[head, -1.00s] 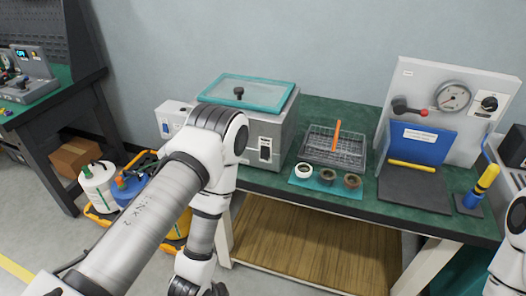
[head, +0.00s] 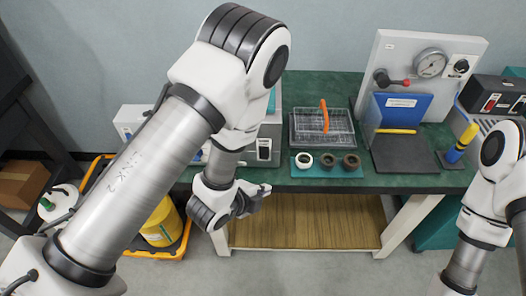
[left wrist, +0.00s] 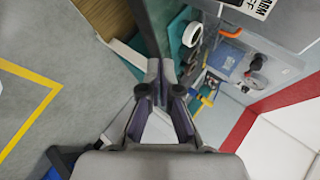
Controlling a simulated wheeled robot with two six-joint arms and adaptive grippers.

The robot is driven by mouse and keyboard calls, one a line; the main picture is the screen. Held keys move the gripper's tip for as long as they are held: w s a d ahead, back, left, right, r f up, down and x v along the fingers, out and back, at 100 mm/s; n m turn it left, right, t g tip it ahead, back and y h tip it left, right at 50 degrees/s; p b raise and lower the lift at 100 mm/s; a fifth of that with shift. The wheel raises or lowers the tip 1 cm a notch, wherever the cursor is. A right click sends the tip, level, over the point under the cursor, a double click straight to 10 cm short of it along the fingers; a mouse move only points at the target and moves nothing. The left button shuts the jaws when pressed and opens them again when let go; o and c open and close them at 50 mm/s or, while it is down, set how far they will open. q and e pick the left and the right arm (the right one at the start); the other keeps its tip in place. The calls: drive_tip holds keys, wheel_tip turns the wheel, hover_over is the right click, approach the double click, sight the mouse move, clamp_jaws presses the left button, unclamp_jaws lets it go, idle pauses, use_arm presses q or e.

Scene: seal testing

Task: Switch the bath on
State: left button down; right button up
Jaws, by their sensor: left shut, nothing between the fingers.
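The bath is a grey box mostly hidden behind my left arm in the head view. A strip of its front (head: 267,135) shows, with a dark switch in a light frame (head: 264,149). A bit of its teal lid (head: 271,101) shows too. My left gripper (head: 266,189) is shut and empty, in front of the table edge and below the switch, apart from it. Its closed fingers (left wrist: 163,68) also show in the left wrist view. My right gripper is out of view.
A teal mat (head: 300,174) with three rings lies right of the switch, before a wire basket (head: 298,132) holding an orange bar. A gauge panel (head: 400,52) stands farther right. A wooden shelf (head: 310,225) lies below. A white box (head: 128,115) stands left.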

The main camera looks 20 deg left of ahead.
use_arm(q)
drive_tip(key=shift+w+a+f+b, duration=0.2)
drive_tip(key=shift+w+a, duration=0.3)
drive_tip(key=shift+w, duration=0.9)
drive_tip(key=shift+w+a+f+b, duration=0.1)
drive_tip(key=shift+w+a+f, duration=0.3)
drive_tip(key=shift+w, duration=1.05)
drive_tip(key=shift+w+a+f+b, duration=0.15)
drive_tip(key=shift+w+a, duration=0.4)
drive_tip(key=shift+w, duration=0.85)
drive_tip(key=shift+w, duration=0.1)
drive_tip(key=shift+w+a, duration=0.15)
drive_tip(key=shift+w, duration=0.15)
drive_tip(key=shift+w, duration=0.3)
drive_tip(key=shift+s, duration=0.1)
drive_tip(key=shift+s, duration=0.65)
drive_tip(key=shift+s+d+r, duration=0.1)
drive_tip(key=shift+s+d, duration=0.2)
drive_tip(key=shift+s, duration=0.5)
drive_tip(key=shift+s+d+r, duration=0.15)
drive_tip(key=shift+s+d, duration=0.1)
drive_tip(key=shift+s, duration=0.55)
drive_tip(key=shift+s+d+r, duration=0.1)
drive_tip(key=shift+s+d, duration=0.2)
drive_tip(key=shift+s, duration=0.5)
